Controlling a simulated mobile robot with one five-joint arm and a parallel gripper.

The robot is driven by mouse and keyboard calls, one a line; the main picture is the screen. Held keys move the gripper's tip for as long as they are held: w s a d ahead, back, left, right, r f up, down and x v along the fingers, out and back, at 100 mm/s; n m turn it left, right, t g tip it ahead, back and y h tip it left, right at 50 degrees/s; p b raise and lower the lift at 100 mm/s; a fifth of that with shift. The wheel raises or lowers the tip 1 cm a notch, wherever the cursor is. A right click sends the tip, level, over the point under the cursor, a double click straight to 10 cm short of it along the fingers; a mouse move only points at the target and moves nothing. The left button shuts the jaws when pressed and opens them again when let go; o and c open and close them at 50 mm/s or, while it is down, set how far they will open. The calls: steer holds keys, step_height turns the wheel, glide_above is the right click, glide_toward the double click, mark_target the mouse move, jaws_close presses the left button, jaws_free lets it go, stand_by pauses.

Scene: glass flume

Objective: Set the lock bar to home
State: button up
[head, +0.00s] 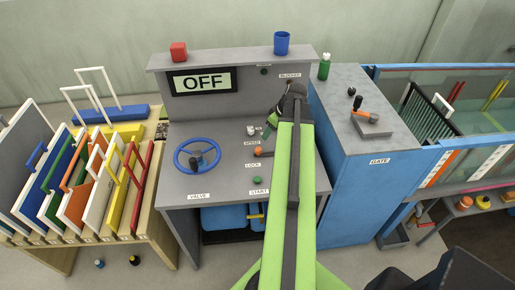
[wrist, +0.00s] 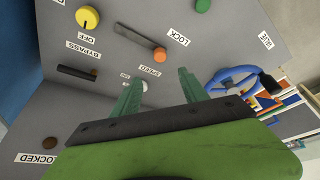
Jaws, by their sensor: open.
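The lock bar (wrist: 133,36) is a dark bar with an orange knob at one end, lying on the grey console top beside the LOCK label. In the head view its orange knob (head: 258,151) shows above that label, with the bar running right until my arm hides the rest. My gripper (wrist: 158,88) is open and empty, its two green fingers apart. In the head view my gripper (head: 270,127) is near the back of the console top, behind the bar and apart from it. No home mark can be read.
A white SPEED knob (head: 250,130) sits close to my fingers. A blue valve wheel (head: 198,154) stands at the left of the console. A BYPASS lever (wrist: 77,73) and a yellow knob (wrist: 87,17) show in the wrist view. The display (head: 203,81) reads OFF.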

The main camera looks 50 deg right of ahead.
mark_target(259, 149)
steer(key=b+x, duration=1.5)
steer(key=x, duration=0.2)
steer(key=shift+f, duration=0.2)
steer(key=shift+r, duration=0.1)
jaws_close()
steer(key=shift+s, duration=0.1)
stand_by(0.3)
